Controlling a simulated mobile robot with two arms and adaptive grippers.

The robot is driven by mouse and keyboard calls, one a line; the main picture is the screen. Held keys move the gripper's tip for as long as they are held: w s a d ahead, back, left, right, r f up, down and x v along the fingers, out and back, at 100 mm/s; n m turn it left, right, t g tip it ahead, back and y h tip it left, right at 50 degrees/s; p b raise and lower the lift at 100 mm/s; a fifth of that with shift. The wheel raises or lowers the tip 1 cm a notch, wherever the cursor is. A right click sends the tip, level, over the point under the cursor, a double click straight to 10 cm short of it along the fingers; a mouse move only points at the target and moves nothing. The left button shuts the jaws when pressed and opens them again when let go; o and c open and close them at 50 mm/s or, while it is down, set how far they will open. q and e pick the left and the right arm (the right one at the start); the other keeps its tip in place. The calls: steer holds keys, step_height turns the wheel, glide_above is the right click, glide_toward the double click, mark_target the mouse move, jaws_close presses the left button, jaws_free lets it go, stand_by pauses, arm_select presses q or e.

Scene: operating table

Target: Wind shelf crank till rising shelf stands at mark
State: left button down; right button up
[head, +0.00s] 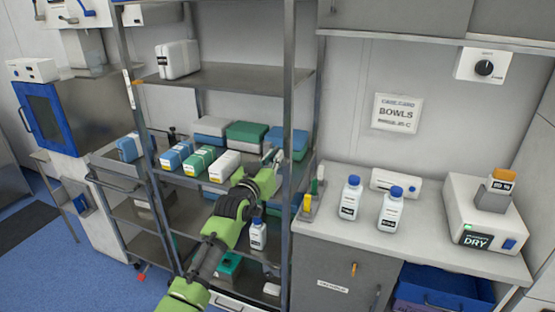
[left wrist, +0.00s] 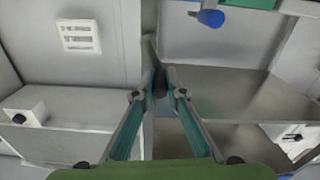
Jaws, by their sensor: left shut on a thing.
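My left gripper (head: 272,158) is at the right front post of the metal rack, at about the height of its middle shelf (head: 180,178). In the left wrist view its fingers (left wrist: 160,84) close on a small dark handle (left wrist: 159,88), which looks like the crank grip. The rest of the crank is hidden by the gripper and post. The upper shelf (head: 240,76) carries a white case (head: 178,59) and looks level. My right gripper is not in view.
The middle shelf holds several blue, green and white boxes (head: 198,160). At right, a counter (head: 340,225) bears two blue-capped bottles (head: 350,197) and a white device (head: 480,220). A blue-doored cabinet (head: 45,115) stands at left. The blue floor (head: 70,265) is clear at front left.

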arm_select(q)
steer(key=shift+w+a+f+n+b, duration=0.15)
steer(key=shift+a+f+n, duration=0.1)
steer(key=shift+n, duration=0.4)
steer(key=shift+a+f+n+b, duration=0.15)
steer(key=shift+a+n, duration=0.05)
steer(key=shift+n, duration=0.45)
steer(key=c, duration=2)
jaws_free()
steer(key=shift+c, duration=0.2)
steer(key=v, duration=1.2)
